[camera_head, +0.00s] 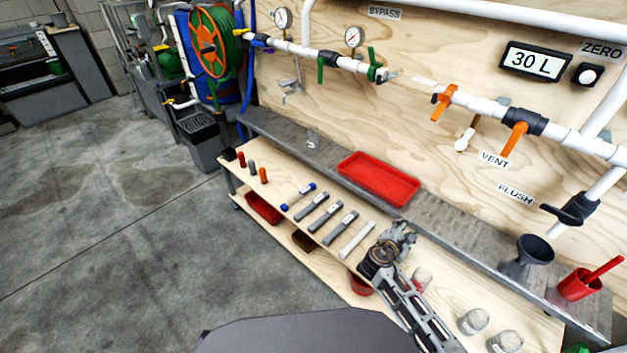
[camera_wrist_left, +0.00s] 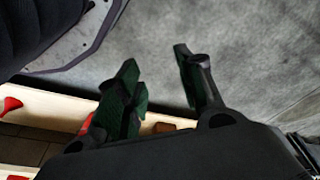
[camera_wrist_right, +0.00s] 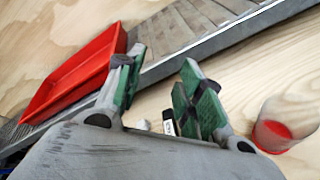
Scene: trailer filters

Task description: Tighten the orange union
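An orange fitting with a hanging tab (camera_head: 443,102) sits on the white pipe on the plywood wall, right of a gap in the line. A second orange handle (camera_head: 514,138) hangs further right, above the VENT label. I cannot tell surely which orange part is the union. My right gripper (camera_head: 401,232) is over the wooden bench, below and away from the pipe. In the right wrist view its green-padded fingers (camera_wrist_right: 160,88) are apart and empty. My left gripper is outside the head view; in the left wrist view its fingers (camera_wrist_left: 155,80) are apart with nothing between them.
A red tray (camera_head: 378,178) lies on the grey metal ledge (camera_head: 300,146). A black funnel (camera_head: 535,249) and red cup (camera_head: 579,285) are at right. The floor left is clear.

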